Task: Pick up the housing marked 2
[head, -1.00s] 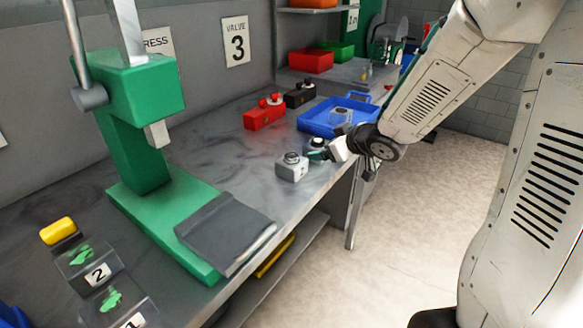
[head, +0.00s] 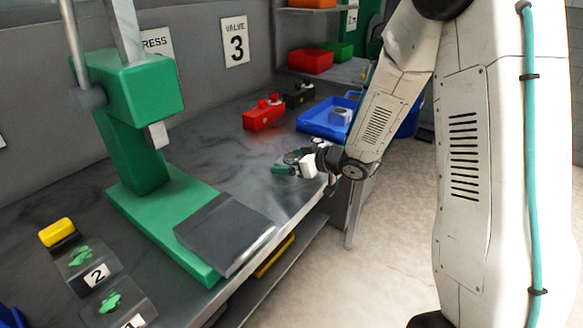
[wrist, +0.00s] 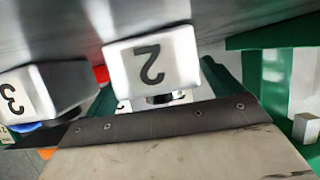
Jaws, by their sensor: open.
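The housing marked 2 (wrist: 152,62) is a pale block with a dark 2, seen upside down in the wrist view, with a dark round part at its lower edge. My gripper (head: 292,166) is open at the bench's front edge in the head view, and it largely hides the housings there. In the wrist view a teal finger (wrist: 216,78) shows just right of the housing marked 2. Whether the finger touches it, I cannot tell. A housing marked 3 (wrist: 28,92) stands to its left in that view.
The green press (head: 140,180) with a dark plate stands left on the bench. Red (head: 264,114) and black (head: 299,95) blocks and a blue tray (head: 311,126) holding a grey housing (head: 340,116) are behind my gripper. Bench between press and red block is clear.

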